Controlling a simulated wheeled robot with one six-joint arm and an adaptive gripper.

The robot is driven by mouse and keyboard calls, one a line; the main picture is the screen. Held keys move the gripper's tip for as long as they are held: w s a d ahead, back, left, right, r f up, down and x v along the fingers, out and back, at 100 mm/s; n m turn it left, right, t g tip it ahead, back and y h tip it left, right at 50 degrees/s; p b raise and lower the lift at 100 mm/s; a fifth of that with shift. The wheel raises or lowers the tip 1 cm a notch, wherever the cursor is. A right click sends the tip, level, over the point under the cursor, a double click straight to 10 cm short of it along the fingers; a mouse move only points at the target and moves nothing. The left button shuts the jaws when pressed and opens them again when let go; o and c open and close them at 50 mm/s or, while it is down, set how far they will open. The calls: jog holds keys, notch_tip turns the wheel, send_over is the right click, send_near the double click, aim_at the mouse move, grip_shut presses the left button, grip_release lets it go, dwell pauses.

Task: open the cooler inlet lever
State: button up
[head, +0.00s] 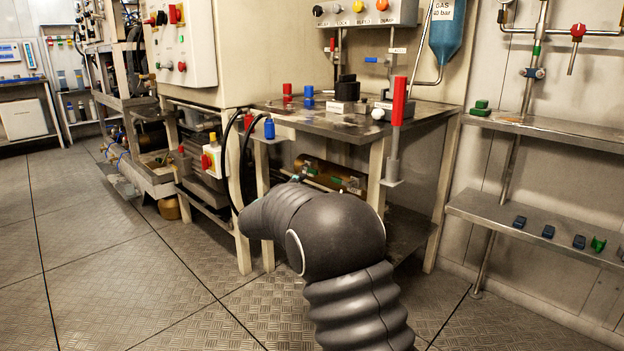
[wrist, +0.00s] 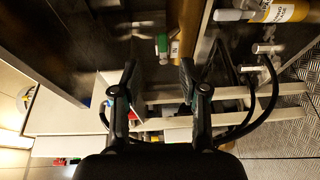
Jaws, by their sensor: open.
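A small green lever (wrist: 162,44) shows in the wrist view, just beyond my fingertips. A white tag (wrist: 175,49) with dark lettering, hard to read, sits beside it. Both are against a brown, brass-like cylinder (wrist: 183,22). The cylinder (head: 331,174) also shows in the head view, lying under the steel table. My gripper (wrist: 158,78) is open, with one finger on each side of the picture's middle. The lever lies past the gap between the fingers, apart from them, and nothing is held. In the head view my dark arm hides the gripper and most of the area around the lever.
The steel table (head: 345,120) stands above the cylinder, with pale legs near my arm. A red-handled upright (head: 398,104) stands at its front. Black hoses (wrist: 268,100) hang at the right in the wrist view. The left floor (head: 120,260) is clear.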

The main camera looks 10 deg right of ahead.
aim_at(312, 172)
jog(key=shift+n+t, duration=0.3)
jog(key=x, duration=0.4)
jog(key=a+x, duration=0.1)
jog(key=x, duration=0.4)
jog(key=w+f+x, duration=0.1)
jog(key=x, duration=0.4)
jog(key=shift+a, duration=0.25)
grip_shut()
